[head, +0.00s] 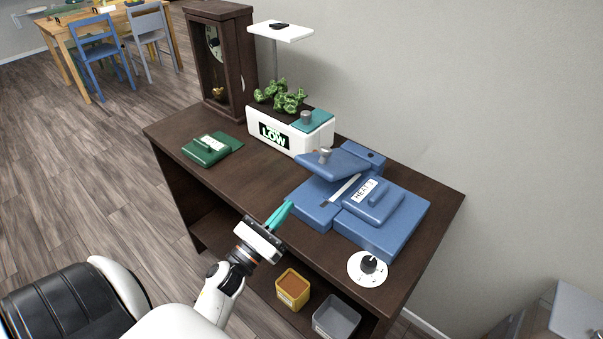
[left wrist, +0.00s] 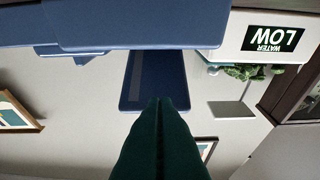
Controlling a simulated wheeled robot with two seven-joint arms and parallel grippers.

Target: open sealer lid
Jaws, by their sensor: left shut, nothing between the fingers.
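The blue sealer (head: 408,221) sits on the dark wooden cabinet top, with a "HEAT 3" label on its raised block. Its blue lid (head: 335,161), with a grey knob, appears tilted up above the base, and a pale strip shows beside it. My left gripper (head: 280,214) has teal fingers shut and empty. It is in front of the sealer's left front side, apart from it. In the left wrist view, which is upside down, the fingers (left wrist: 161,145) point toward a dark blue panel (left wrist: 165,80), probably the lid, under the sealer body (left wrist: 110,25). My right gripper is not in view.
A white planter (head: 255,128) reading "LOW" stands behind left of the sealer. A green device (head: 212,149) lies on the cabinet top, left of the planter. A dark clock (head: 238,60) stands at the back. A dial (head: 368,268) is at the front right. Bins (head: 336,318) sit below.

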